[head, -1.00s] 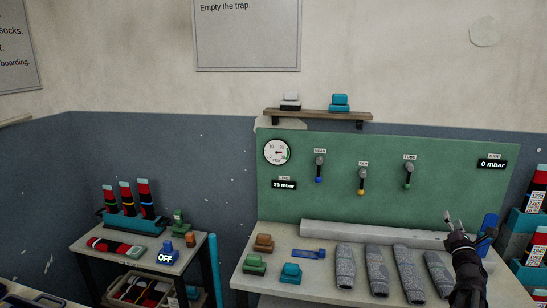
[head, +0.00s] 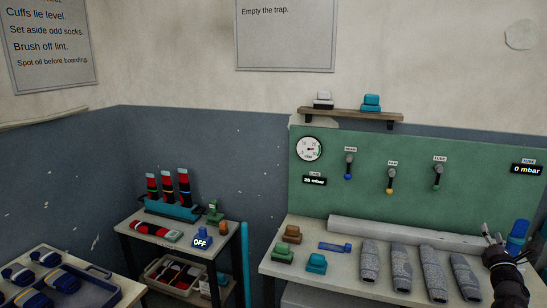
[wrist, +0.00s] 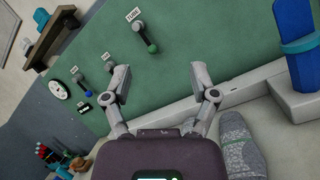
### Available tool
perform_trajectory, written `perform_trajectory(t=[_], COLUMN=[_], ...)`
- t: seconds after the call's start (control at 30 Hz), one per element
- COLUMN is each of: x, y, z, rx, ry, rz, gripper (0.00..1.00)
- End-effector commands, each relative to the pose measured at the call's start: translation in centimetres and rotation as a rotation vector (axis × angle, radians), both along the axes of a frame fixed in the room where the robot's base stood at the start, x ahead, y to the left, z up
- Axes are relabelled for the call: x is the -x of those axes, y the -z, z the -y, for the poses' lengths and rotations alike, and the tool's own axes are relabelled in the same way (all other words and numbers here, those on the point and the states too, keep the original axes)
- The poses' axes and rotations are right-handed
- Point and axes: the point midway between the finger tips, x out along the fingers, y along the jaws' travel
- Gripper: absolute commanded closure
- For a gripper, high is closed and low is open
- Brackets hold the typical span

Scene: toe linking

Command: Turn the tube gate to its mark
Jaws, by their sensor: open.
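The tube gate is the lever (head: 437,177) with a green knob under the right-hand label on the green panel (head: 465,205). It hangs nearly straight down. In the wrist view the same lever (wrist: 144,37) shows above and left of my gripper, under a label reading TUBE. No mark for it can be made out. My gripper (head: 492,232) is at the lower right in the head view, right of and below the lever and apart from it. In the wrist view my gripper (wrist: 162,88) is open and empty, with its fingers spread before the panel.
Two other levers, blue-tipped (head: 349,165) and yellow-tipped (head: 390,180), hang to the left. A gauge (head: 309,149) and displays are on the panel. A long grey ledge (head: 400,233) runs below it.

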Motion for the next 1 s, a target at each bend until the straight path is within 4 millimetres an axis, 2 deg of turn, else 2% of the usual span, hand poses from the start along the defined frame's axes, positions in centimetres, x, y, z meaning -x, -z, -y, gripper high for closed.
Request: perform_trajectory(t=[0.37, 0.57, 0.67, 0.8, 1.0], x=[-2.8, -5.0, -6.2, -7.9, -8.9], y=[0.2, 0.7, 1.3, 2.6, 5.4], z=[-5.1, -9.9, -13.4, -19.6, -28.2], rx=[0.207, 0.400, 0.543, 0.808, 1.203], ry=[-0.075, -0.148, -0.207, -0.317, -0.494], rz=[-0.102, -0.184, -0.235, -0.310, -0.377], gripper=[0.25, 0.25, 0.25, 0.25, 0.25])
